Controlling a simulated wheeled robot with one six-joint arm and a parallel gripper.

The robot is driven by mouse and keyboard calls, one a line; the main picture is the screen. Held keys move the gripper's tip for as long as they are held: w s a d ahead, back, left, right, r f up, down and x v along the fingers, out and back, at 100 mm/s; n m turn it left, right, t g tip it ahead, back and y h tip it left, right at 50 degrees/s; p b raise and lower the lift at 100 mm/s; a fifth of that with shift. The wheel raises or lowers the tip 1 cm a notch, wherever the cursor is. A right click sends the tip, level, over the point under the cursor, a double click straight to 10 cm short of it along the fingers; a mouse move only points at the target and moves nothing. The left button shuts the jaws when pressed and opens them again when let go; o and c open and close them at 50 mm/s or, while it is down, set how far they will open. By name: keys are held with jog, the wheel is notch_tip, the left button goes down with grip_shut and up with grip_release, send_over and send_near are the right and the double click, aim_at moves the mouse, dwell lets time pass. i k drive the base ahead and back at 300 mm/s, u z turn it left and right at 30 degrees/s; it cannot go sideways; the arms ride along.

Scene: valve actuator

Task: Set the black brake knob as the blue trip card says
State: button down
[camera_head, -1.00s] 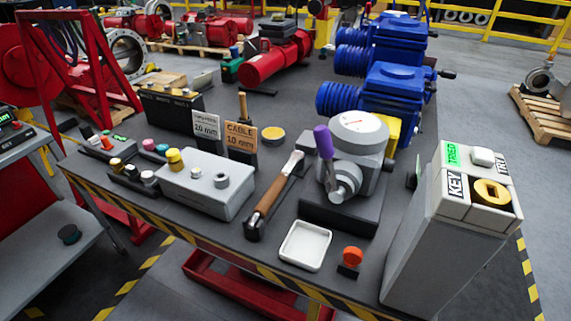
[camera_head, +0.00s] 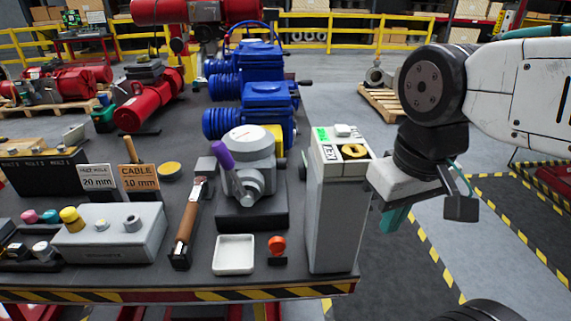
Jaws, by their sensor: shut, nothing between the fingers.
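I cannot make out a blue trip card or a black brake knob in the current head view. The cards I see on the bench are a white one (camera_head: 97,180) reading 20 mm and an orange one (camera_head: 140,178) reading CABLE 10 mm. My gripper (camera_head: 394,219) hangs at the right, beside the grey key pedestal (camera_head: 338,220), with its teal fingers pointing down. It is shut and empty, apart from the bench items.
The dark bench (camera_head: 190,270) holds a grey actuator with a purple lever (camera_head: 222,155), a wooden-handled tool (camera_head: 189,220), a white tray (camera_head: 234,254), an orange button (camera_head: 277,245) and a grey control box (camera_head: 112,235). Blue motors (camera_head: 255,110) stand behind. Floor at right is open.

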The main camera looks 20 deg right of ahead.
aim_at(281, 163)
jog(key=z, duration=2.15)
jog(key=i, duration=2.5)
jog(key=u, duration=3.15)
